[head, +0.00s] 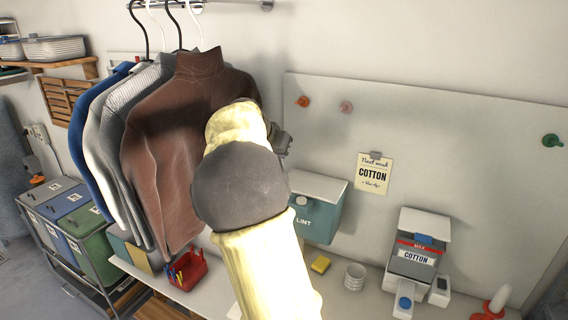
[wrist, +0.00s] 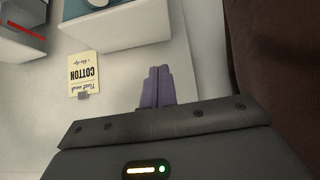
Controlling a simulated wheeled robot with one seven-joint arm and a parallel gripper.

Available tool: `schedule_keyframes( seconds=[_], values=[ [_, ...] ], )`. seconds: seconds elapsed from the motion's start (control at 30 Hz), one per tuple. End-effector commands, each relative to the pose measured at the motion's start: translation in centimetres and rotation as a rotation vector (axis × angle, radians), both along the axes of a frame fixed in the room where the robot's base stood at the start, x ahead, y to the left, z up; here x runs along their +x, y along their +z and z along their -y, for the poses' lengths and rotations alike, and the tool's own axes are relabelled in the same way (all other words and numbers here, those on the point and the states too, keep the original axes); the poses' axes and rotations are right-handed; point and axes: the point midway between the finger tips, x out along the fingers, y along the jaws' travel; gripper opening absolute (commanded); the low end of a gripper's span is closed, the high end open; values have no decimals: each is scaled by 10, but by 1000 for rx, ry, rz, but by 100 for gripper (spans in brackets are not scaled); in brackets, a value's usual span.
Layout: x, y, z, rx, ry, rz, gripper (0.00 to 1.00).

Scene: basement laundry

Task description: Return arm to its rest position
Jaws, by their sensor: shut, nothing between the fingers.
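My arm rises from the bottom centre of the head view and reaches toward the wall board, with its forearm raised in front of the hanging clothes. My gripper shows in the wrist view (wrist: 157,87), with its two purple fingers pressed together and nothing between them. In the head view only a small dark part of the wrist end shows behind the forearm, and the fingers are hidden. The brown turtleneck (head: 178,125) hangs close to the left of the wrist. It also fills the right side of the wrist view (wrist: 260,50).
A teal lint box (head: 316,212) is on the wall board (head: 440,130), right of my arm. A cotton note (head: 374,174) and a cotton dispenser (head: 412,250) are further right. A red pen holder (head: 186,271), yellow sponge (head: 320,265) and white cup (head: 354,277) stand on the shelf below.

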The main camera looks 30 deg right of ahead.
Motion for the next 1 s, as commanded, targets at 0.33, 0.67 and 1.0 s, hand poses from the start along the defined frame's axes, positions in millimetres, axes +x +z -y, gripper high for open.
schedule_keyframes(
  seconds=[0.33, 0.67, 1.0],
  values=[
    [-4, 7, -5, -1, -1, 1, 0],
    [-4, 6, -5, 2, 2, -2, 0],
    [-44, -73, -51, 145, 216, -155, 0]
  ],
)
